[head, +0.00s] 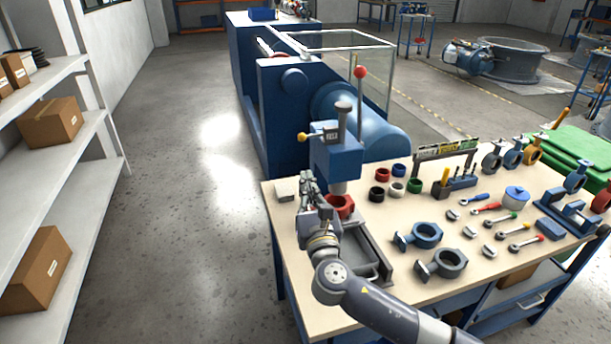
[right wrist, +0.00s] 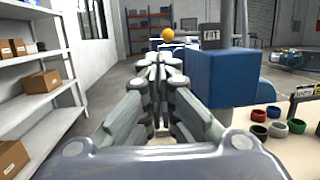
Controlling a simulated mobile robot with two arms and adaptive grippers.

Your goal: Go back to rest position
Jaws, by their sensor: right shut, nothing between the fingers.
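My right gripper (head: 307,184) is over the left end of the workbench (head: 300,285), just left of the blue press (head: 336,160). Its fingers are shut and empty. In the right wrist view the shut fingers (right wrist: 160,65) point forward, with the blue press head (right wrist: 222,78) close on their right. A red ring (head: 341,205) sits under the press, partly hidden by my right arm. My left gripper does not show.
Valve bodies (head: 425,235), several coloured rings (head: 398,171) and hand tools lie on the bench. A grey tray (head: 375,262) is beside my right arm. Shelves with boxes (head: 50,122) stand at the left. The floor (head: 190,200) between shelves and bench is clear.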

